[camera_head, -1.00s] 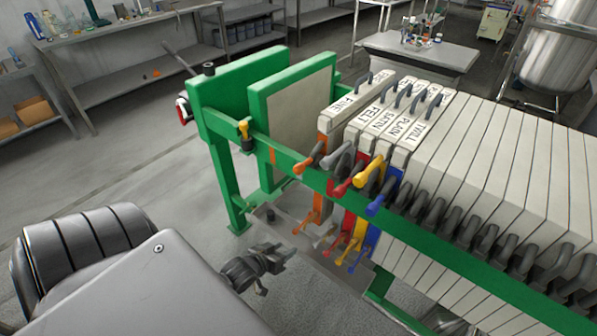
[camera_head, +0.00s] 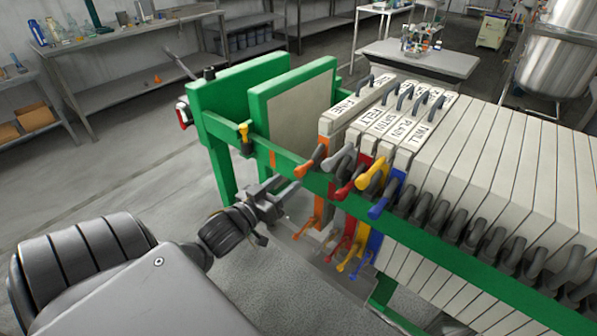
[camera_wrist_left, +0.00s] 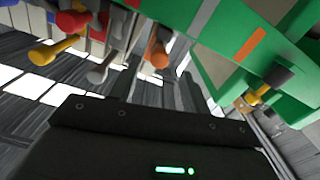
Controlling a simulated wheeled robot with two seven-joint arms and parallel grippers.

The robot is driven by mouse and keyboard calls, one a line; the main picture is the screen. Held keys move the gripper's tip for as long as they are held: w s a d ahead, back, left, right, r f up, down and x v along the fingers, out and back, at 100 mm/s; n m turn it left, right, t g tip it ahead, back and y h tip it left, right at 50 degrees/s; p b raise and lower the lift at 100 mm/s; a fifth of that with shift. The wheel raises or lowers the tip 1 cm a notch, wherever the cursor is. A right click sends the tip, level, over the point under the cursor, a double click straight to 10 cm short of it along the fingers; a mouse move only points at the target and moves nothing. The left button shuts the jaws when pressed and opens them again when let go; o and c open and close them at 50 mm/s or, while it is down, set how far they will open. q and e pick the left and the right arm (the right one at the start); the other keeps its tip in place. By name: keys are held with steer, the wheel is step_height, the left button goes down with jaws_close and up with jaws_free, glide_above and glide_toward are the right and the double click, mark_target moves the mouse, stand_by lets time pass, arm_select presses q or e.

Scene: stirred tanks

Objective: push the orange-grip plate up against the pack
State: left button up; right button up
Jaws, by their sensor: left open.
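The orange-grip plate (camera_head: 337,117), labelled FINE, hangs on the green rail at the left end of the row of plates. Its orange grip (camera_head: 311,162) sticks out over the rail and also shows in the left wrist view (camera_wrist_left: 158,54). The pack (camera_head: 500,165) of pale plates stands to its right, beginning with plates with grey, red, yellow and blue grips. Any gap between the orange-grip plate and its right neighbour is hard to judge. My left gripper (camera_head: 283,192) is open and empty, left of and below the orange grip. My right gripper is out of view.
The green rail (camera_head: 270,152) runs in front of the plates. A green-framed press plate (camera_head: 296,108) stands left of the orange-grip plate with a wide space between them. A yellow-and-black knob (camera_head: 245,132) sits on the frame. Free floor lies left.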

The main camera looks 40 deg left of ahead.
mark_target(296, 174)
arm_select(q)
steer(key=w, duration=0.6)
steer(key=shift+w, duration=0.2)
jaws_close()
